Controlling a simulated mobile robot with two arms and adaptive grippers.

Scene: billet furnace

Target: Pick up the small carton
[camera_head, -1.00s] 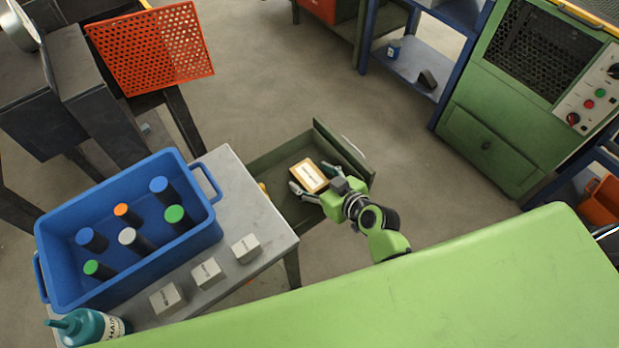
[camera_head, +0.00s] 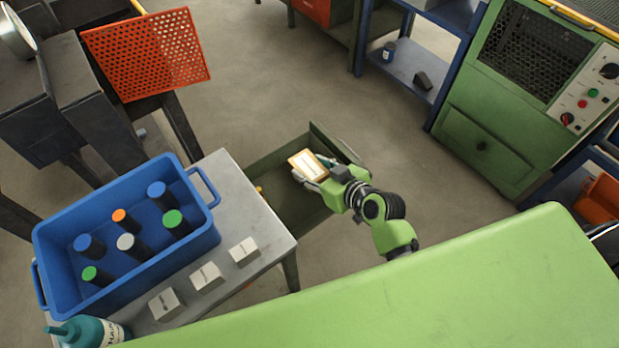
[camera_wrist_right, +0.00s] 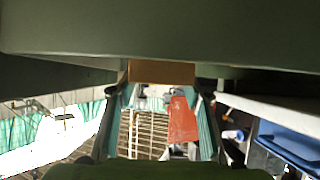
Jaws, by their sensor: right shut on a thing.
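The small carton (camera_head: 307,164), cream-topped with tan sides, is in my right gripper (camera_head: 311,174), above the open green drawer (camera_head: 290,207). The gripper is shut on it, with a finger at its near side; the far finger is largely hidden. In the right wrist view the brown face of the carton (camera_wrist_right: 161,72) shows between the two teal-padded fingers. My left gripper is not in view.
A grey table (camera_head: 232,185) stands left of the drawer. It bears a blue crate (camera_head: 200,240) with several capped cylinders, small pale blocks (camera_head: 243,250) and a teal bottle (camera_head: 92,331). A green cabinet (camera_head: 490,150) stands at right. Floor between is clear.

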